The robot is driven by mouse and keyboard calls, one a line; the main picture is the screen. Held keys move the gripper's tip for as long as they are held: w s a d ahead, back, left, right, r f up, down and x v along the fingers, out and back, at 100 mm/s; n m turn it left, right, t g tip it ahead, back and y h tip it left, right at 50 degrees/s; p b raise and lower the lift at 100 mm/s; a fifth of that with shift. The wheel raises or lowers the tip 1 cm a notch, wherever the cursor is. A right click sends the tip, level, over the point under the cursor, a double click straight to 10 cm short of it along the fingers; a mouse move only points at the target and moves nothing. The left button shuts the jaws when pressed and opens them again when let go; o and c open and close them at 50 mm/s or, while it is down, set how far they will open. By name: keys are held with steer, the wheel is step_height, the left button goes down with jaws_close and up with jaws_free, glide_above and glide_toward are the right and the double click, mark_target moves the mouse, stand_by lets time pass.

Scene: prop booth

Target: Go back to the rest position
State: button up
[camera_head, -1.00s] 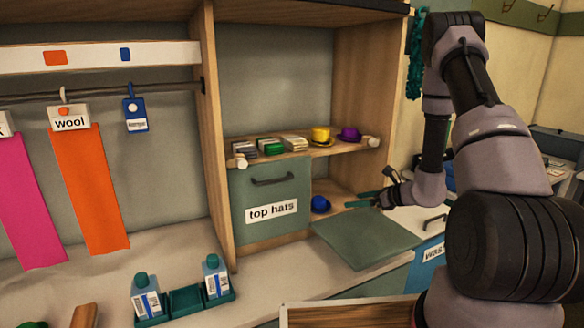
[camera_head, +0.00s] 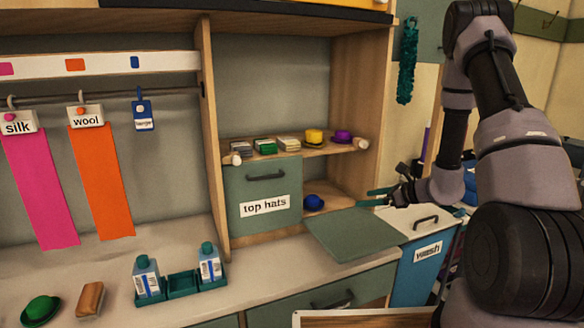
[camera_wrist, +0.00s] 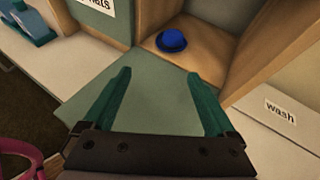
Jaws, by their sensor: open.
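My gripper (camera_head: 376,198) is open with nothing between its green fingers. It is in front of the right side of the cabinet, near the opened green door panel, which lies out flat. In the wrist view my gripper (camera_wrist: 160,98) shows both fingers apart over that panel (camera_wrist: 150,82). A blue hat (camera_wrist: 171,41) sits inside the lower compartment beyond the fingertips, apart from them. The blue hat also shows in the head view (camera_head: 314,203).
The "top hats" door (camera_head: 250,190) is closed. A shelf (camera_head: 290,152) above holds a yellow hat (camera_head: 314,136), a purple hat (camera_head: 342,136) and folded stacks. A blue "wash" bin (camera_head: 414,275) stands right of the panel. Bottles in a green tray (camera_head: 182,283) stand on the counter.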

steer(key=s+a+r+n+g, duration=0.35)
steer(key=s+r+n, duration=0.25)
steer(key=r, duration=0.4)
steer(key=s+a+r+n+g, duration=0.2)
steer(key=s+a+r+n, duration=0.35)
steer(key=r, duration=0.55)
steer(key=s+d+r+n+t+h, duration=0.2)
steer(key=s+d+r+n+h, duration=0.2)
steer(key=s, duration=0.4)
steer(key=s+d+r+n+t+h, duration=0.2)
steer(key=s+d+r+n+h, duration=0.2)
steer(key=s+d+r+n, duration=0.1)
steer(key=s+r+n, duration=0.1)
steer(key=s+r, duration=0.1)
steer(key=s, duration=0.1)
steer(key=shift+s+r, duration=0.2)
steer(key=shift+r, duration=0.05)
